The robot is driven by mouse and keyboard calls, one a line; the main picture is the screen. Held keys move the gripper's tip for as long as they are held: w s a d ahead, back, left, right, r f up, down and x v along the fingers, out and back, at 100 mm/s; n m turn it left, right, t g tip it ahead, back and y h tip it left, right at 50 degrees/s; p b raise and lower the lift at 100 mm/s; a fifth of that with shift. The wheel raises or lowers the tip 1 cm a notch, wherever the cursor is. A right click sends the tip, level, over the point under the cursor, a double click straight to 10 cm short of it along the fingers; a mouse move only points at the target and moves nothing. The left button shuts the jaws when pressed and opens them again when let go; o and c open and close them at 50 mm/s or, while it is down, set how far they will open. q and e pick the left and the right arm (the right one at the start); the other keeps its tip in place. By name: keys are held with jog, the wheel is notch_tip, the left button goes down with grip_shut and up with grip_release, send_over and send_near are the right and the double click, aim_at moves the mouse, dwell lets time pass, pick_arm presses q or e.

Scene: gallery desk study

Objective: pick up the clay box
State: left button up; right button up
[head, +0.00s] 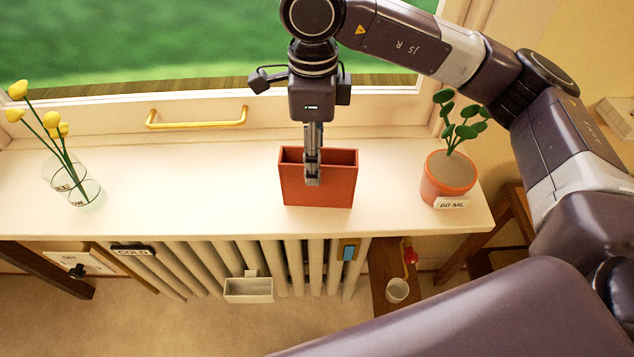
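The clay box (335,187) is a reddish-brown, open-topped, narrow box. It stands upright on the white windowsill, near the middle of the head view. My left gripper is out of view.
A potted plant (449,178) with a "60 ML" label stands right of the box on the windowsill (220,190). Yellow flowers in glass vases (86,193) stand at the left. A yellow window handle (197,118) is behind. The sill left of the box is clear; a radiator (215,262) is below.

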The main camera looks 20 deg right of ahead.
jog(key=f+p, duration=0.1)
jog(key=f, duration=0.1)
jog(key=f+p, duration=0.1)
jog(key=f, duration=0.2)
jog(key=d+f+p, duration=0.1)
jog(key=f, duration=0.1)
jog(key=shift+f, duration=0.25)
jog(key=shift+a+f, duration=0.1)
jog(key=shift+f, duration=0.2)
jog(key=c, duration=1.4)
jog(key=shift+r, duration=0.1)
grip_shut()
jog(key=shift+w, duration=0.1)
